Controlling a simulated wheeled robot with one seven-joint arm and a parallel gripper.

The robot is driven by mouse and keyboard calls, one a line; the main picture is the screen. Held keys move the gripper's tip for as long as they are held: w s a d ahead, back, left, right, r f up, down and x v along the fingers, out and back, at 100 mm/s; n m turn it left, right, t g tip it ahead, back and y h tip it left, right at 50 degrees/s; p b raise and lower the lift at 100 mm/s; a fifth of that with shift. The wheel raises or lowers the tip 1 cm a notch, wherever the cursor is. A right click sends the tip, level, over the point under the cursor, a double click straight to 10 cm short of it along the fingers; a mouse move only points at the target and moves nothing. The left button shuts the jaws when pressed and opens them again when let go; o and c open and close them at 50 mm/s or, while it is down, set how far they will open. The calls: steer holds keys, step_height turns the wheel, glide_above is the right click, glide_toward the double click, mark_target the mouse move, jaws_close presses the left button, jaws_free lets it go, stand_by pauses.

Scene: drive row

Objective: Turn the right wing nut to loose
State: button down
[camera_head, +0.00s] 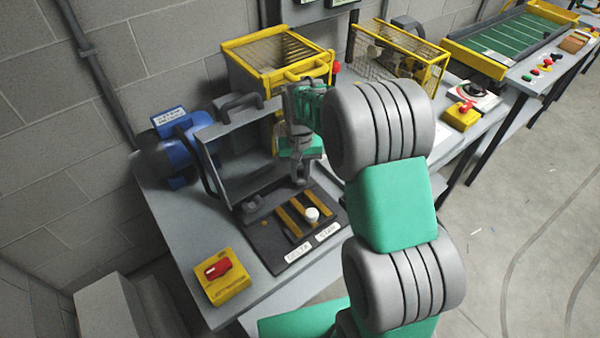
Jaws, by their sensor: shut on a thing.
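My gripper (299,180) points down at the back of a dark base plate (268,246), below an upright grey guard frame (205,150). It is shut on what appears to be the right wing nut, which the fingers hide. A small dark knob-like piece, probably the left wing nut (250,206), sits at the plate's back left corner, apart from the gripper. How far the right wing nut is turned cannot be seen.
Orange strips (289,222) and a white round piece (312,214) lie on the plate, with white labels in front. A blue motor (165,155) stands left, a yellow box with a red switch (222,278) at the front. Yellow cages (275,58) stand behind my arm.

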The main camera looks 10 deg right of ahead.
steer(key=shift+n, duration=0.3)
steer(key=n+b, duration=0.1)
steer(key=n, duration=1)
steer(key=shift+n+b, duration=0.3)
steer(key=n, duration=1.1)
steer(key=shift+n+b, duration=0.3)
steer(key=shift+b, duration=0.05)
steer(key=c, duration=1.2)
jaws_free()
steer(key=shift+c, duration=0.2)
